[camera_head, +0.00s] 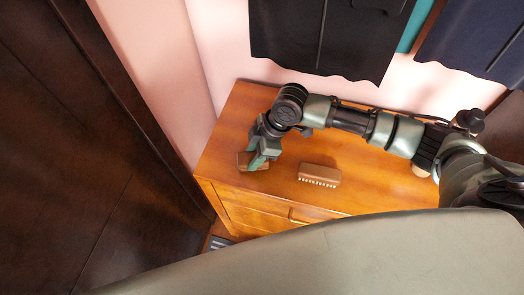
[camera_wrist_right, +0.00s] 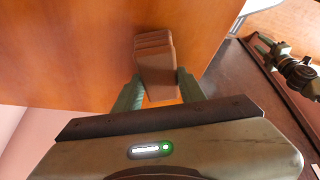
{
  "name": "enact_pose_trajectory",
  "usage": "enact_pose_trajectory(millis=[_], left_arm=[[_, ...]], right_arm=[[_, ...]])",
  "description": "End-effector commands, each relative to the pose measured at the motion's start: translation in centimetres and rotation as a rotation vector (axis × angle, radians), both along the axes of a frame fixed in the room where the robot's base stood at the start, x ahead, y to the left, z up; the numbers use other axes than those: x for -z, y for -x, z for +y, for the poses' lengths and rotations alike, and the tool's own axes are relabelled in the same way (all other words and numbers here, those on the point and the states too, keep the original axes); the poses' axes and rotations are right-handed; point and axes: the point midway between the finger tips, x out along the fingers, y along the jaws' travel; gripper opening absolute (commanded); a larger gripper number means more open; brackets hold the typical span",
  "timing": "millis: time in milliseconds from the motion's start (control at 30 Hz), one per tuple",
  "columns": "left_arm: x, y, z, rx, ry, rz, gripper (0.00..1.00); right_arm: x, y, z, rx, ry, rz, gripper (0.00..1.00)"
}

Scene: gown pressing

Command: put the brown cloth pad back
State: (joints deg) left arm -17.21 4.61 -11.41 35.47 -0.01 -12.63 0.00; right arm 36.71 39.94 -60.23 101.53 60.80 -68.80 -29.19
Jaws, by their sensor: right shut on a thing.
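The brown cloth pad (camera_head: 246,161) is at the left end of the wooden cabinet top (camera_head: 330,145), close to its front left corner. My right gripper (camera_head: 260,160) reaches down over it and is shut on it. In the right wrist view the pad (camera_wrist_right: 153,62) sits between the two green fingers of my right gripper (camera_wrist_right: 160,80), with the orange wood behind it. I cannot tell whether the pad touches the wood. My left gripper (camera_wrist_right: 264,44) shows small at the right of the wrist view, away from the cabinet; its jaws are too small to judge.
A brown brush (camera_head: 319,176) with pale bristles lies on the cabinet top, right of the pad. Dark garments (camera_head: 325,40) hang above the cabinet's back edge. A dark wooden panel (camera_head: 80,150) stands at the left. The wood between pad and brush is clear.

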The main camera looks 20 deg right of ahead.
Motion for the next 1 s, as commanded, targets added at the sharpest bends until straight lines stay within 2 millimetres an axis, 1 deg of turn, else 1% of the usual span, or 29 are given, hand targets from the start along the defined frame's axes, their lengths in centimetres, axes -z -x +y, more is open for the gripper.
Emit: enact_pose_trajectory(millis=[167,267,300,367,667,767,867,1000], left_arm=[[0.1,0.0,-0.1,-0.001,0.001,0.000,0.36],[0.2,0.0,-0.1,-0.001,0.001,0.000,0.36],[0.1,0.0,-0.1,-0.001,0.001,0.000,0.36],[0.1,0.0,-0.1,-0.001,0.001,-0.001,0.36],[0.1,0.0,-0.1,-0.001,0.001,-0.001,0.36],[0.1,0.0,-0.1,0.000,0.002,-0.001,0.36],[0.5,-0.1,-0.1,0.000,0.002,-0.002,0.36],[1.3,-0.1,-0.1,0.000,0.002,-0.002,0.36]], right_arm=[[0.0,0.0,0.0,0.000,-0.001,-0.001,0.00],[0.2,0.0,0.0,0.000,-0.001,0.000,0.00],[0.2,0.0,0.0,0.000,-0.001,-0.001,0.46],[0.2,0.0,0.0,0.000,-0.001,-0.001,0.62],[0.1,0.0,0.0,0.000,-0.001,-0.001,0.62],[-0.3,-0.1,-0.1,0.001,-0.001,-0.002,0.62],[-1.3,0.0,-0.6,0.003,-0.001,-0.004,0.62],[-3.9,0.2,-1.8,0.001,-0.001,-0.007,0.62]])
